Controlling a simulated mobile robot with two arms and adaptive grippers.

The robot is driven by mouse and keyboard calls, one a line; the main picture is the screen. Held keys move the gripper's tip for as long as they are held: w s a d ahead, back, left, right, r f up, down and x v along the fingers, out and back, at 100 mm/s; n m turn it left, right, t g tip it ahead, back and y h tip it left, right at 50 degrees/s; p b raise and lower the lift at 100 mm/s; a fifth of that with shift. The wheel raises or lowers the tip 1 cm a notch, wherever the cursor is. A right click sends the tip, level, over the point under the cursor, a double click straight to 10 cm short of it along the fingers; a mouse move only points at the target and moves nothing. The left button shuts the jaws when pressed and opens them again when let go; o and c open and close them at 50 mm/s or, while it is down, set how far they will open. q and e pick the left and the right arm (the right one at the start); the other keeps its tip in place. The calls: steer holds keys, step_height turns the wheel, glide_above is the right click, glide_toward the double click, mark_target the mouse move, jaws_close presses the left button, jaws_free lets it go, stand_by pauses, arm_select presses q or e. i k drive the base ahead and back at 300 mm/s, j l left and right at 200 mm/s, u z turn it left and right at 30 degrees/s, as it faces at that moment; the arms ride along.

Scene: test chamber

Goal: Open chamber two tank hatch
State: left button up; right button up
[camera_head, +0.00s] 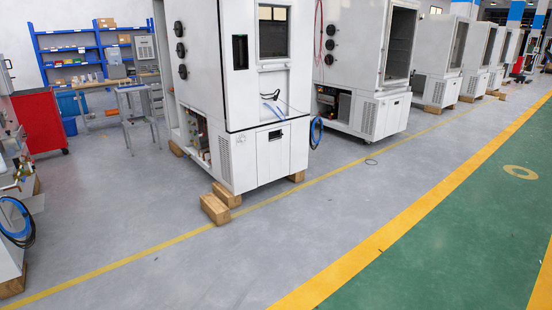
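A row of white test chambers runs from the centre into the right background. The nearest whole chamber (255,80) stands at the centre on wooden blocks, with a dark window and a black handle on its front. A lower front panel (273,150) with a small dark recess is closed. A second chamber (372,60) stands behind it to the right, with a lower panel (392,115). I cannot tell which one is chamber two or which panel is the tank hatch. Neither of my grippers is in view.
Wooden blocks (215,208) jut out at the nearest chamber's foot. A red cabinet (40,120), a small metal table (138,108) and blue shelves (85,50) stand at the left. The grey floor (180,265) in front is clear, with yellow lines and a green lane (450,225).

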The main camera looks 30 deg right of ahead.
mark_target(274, 145)
steer(key=i+l+z, duration=0.3)
steer(key=i, duration=0.15)
steer(key=i+l+z, duration=0.1)
steer(key=i+z, duration=0.25)
steer(key=i, duration=0.1)
